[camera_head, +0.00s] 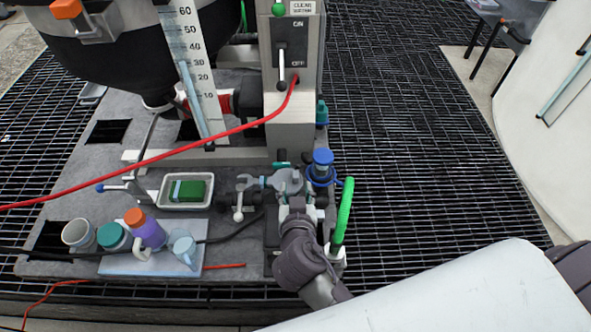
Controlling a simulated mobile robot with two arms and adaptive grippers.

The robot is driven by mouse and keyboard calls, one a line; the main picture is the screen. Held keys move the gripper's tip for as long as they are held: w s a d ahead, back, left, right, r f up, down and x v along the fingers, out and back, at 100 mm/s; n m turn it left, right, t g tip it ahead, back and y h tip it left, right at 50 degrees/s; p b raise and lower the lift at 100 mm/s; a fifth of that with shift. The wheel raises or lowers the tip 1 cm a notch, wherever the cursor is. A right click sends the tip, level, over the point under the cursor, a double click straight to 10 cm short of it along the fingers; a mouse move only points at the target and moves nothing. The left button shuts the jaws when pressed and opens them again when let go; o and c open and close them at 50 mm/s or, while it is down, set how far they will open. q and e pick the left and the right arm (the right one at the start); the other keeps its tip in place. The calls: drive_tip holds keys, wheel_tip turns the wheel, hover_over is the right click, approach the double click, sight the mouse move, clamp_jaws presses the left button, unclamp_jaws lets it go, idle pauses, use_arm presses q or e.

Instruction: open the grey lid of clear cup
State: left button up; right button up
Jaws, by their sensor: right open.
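My right gripper (291,186) is over the pipe fittings at the front of the grey base, right of centre. It is open, and its fingertips are hard to tell from the metal parts around them. I cannot clearly make out a clear cup with a grey lid. A pale, bluish, see-through-looking cup (184,249) stands on the light tray at the lower left, well left of my right gripper. A whitish cup with a greyish top (78,236) stands farther left. Whether either has a grey lid is unclear. My left gripper is not in view.
A teal-topped jar (113,238) and a purple bottle with an orange cap (147,231) stand between the cups. A white tray (166,204) holds a green block. A red hose (150,158) crosses the left side. A green-handled tool (343,213) stands right of my gripper.

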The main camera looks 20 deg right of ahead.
sight(296, 176)
drive_tip(key=p+x, duration=0.1)
drive_tip(key=x, duration=0.5)
drive_tip(key=shift+w, duration=0.2)
drive_tip(key=shift+w+d+f, duration=0.15)
drive_tip(key=shift+w+f, duration=0.15)
drive_tip(key=shift+w, duration=0.25)
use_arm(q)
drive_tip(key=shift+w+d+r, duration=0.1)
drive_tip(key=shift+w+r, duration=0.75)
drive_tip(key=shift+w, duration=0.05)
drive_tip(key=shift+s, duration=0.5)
use_arm(e)
clamp_jaws()
